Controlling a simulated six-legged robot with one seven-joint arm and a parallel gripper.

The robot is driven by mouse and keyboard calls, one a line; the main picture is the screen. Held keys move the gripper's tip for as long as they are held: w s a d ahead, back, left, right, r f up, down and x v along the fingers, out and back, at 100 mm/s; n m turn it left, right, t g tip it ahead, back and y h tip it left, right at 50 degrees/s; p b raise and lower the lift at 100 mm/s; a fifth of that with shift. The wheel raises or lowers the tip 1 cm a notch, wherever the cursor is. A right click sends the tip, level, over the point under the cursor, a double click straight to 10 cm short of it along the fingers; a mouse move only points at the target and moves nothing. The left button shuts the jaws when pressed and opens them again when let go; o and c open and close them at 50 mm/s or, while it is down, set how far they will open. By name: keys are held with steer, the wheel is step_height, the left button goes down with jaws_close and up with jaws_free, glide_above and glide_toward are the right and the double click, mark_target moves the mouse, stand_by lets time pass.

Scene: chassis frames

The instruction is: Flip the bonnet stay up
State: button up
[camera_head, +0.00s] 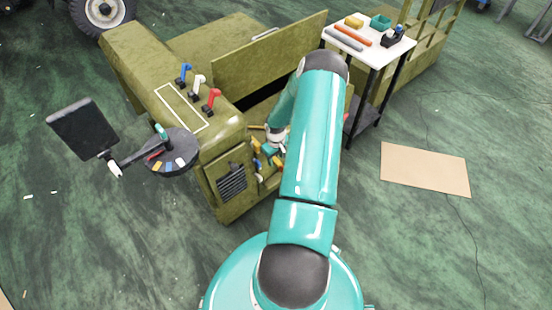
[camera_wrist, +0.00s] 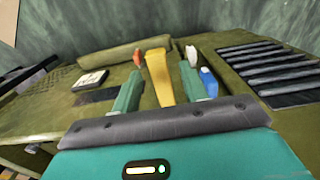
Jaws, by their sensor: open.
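In the wrist view, a yellow lever (camera_wrist: 159,76) stands up from an olive panel, between the two teal fingers of my gripper (camera_wrist: 160,88). The fingers are open on either side of it; whether either touches it I cannot tell. An orange-red knob (camera_wrist: 138,60), a white knob (camera_wrist: 191,56) and a blue handle (camera_wrist: 208,82) stand close by. In the head view, my gripper (camera_head: 271,150) is at the front of the olive machine (camera_head: 225,165), mostly hidden by my arm. No part is marked as the bonnet stay, so I cannot tell which it is.
A slatted vent (camera_wrist: 265,68) and a black-and-white switch (camera_wrist: 90,80) flank the levers. Blue, white and red levers (camera_head: 212,99) stand on the machine's top. A side table (camera_head: 365,52) stands behind right; a cardboard sheet (camera_head: 425,170) lies on open floor.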

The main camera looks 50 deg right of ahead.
steer(key=shift+f, duration=0.4)
jaws_close()
